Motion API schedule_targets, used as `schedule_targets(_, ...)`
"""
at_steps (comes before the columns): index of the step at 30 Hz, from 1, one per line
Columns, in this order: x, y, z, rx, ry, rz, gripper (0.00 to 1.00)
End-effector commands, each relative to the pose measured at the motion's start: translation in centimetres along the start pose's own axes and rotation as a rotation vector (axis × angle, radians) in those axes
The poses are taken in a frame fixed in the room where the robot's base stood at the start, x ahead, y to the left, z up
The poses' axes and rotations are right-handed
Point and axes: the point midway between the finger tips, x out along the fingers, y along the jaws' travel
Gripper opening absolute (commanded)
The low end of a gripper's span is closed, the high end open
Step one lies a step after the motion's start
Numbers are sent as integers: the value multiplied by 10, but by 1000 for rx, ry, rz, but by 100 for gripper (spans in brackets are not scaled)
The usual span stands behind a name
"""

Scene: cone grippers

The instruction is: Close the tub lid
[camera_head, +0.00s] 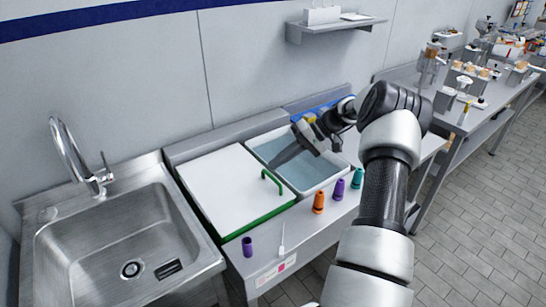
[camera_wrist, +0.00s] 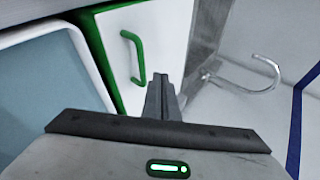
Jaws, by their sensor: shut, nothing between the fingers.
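The tub (camera_head: 254,148) is a white-rimmed basin with blue-grey contents, and its opening shows uncovered. The lid (camera_head: 225,190) is a flat white panel with a green edge, lying just left of the tub. Its green handle (camera_head: 270,181) stands near the lid's right side. My gripper (camera_head: 274,166) is over the tub, its fingers shut and pointing left toward the lid. In the wrist view, my shut fingers (camera_wrist: 163,88) appear in front of the white lid (camera_wrist: 165,35), beside the green handle (camera_wrist: 134,58). The tub (camera_wrist: 88,65) shows at left there. Contact cannot be told.
A steel sink (camera_head: 125,240) with a tap (camera_head: 75,150) is at the left. Purple (camera_head: 247,247), orange (camera_head: 319,202), second purple (camera_head: 339,190) and teal (camera_head: 357,178) cones stand along the front edge near a thin white tool (camera_head: 282,240). A wall shelf (camera_head: 335,28) hangs behind.

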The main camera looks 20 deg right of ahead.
Motion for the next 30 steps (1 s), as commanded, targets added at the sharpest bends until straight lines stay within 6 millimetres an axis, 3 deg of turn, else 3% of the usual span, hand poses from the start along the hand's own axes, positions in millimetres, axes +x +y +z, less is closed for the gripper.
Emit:
schedule_targets(3,9,15,0,1,-1,-4,0)
schedule_targets(10,16,28,1,1,-1,-2,0)
schedule_targets(30,16,25,0,0,-2,-1,0)
